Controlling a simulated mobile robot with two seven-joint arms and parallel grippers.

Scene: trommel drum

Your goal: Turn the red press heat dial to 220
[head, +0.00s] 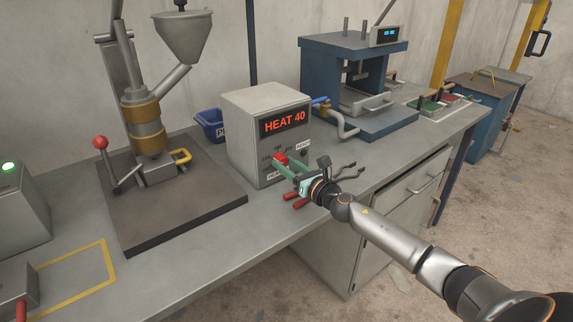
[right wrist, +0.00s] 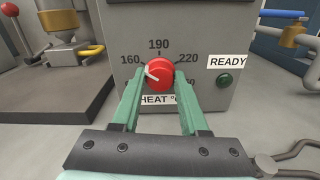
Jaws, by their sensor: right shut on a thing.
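The red heat dial (right wrist: 159,72) is on the front of the grey control box (head: 258,140). Its white pointer line points up and left, near the 160 mark. Marks 190 and 220 run clockwise from there; another number at lower right is partly hidden by a finger. The box display (head: 284,121) reads HEAT 40. My right gripper (head: 284,165) reaches the box front, its green fingers shut on the dial, one on each side, as the right wrist view also shows (right wrist: 160,82). The READY lamp (right wrist: 225,80) is dark green. My left gripper is not in view.
A press with a hopper (head: 182,38) and a red-knobbed lever (head: 101,143) stands left of the box. A blue press frame (head: 352,42) stands to the right, with a pipe (head: 345,125) near the box. Red handles (head: 295,199) lie below my right gripper. Bare bench lies in front.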

